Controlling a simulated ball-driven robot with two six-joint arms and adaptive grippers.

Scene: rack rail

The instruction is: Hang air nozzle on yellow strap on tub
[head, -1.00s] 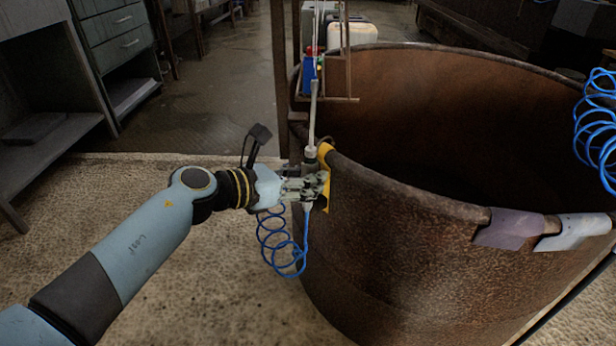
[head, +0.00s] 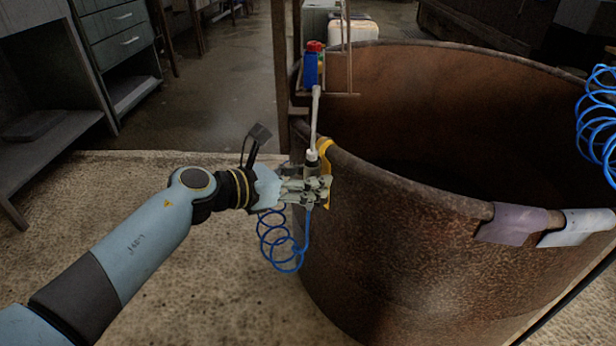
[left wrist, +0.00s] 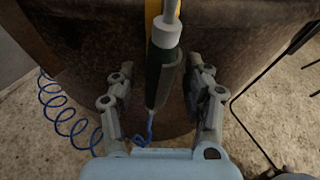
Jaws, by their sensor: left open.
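The air nozzle (head: 314,125) is upright at the tub's left rim, with a long pale tube, a white collar and a dark body. The left wrist view shows its dark body (left wrist: 161,75) between my fingers, with a gap on each side. The yellow strap (head: 327,148) lies over the tub rim, right behind the nozzle; a strip of it also shows in the left wrist view (left wrist: 149,20). I cannot tell whether the strap bears the nozzle. The rusty tub (head: 400,240) fills the right side. My left gripper (head: 318,188) is open around the nozzle body.
A blue coiled hose (head: 283,245) hangs below the nozzle. Another blue coil (head: 597,130) hangs at the far right. A purple cloth (head: 512,226) and a pale blue cloth (head: 575,228) lie over the near rim. A red-topped blue bottle (head: 312,65) stands behind the nozzle.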

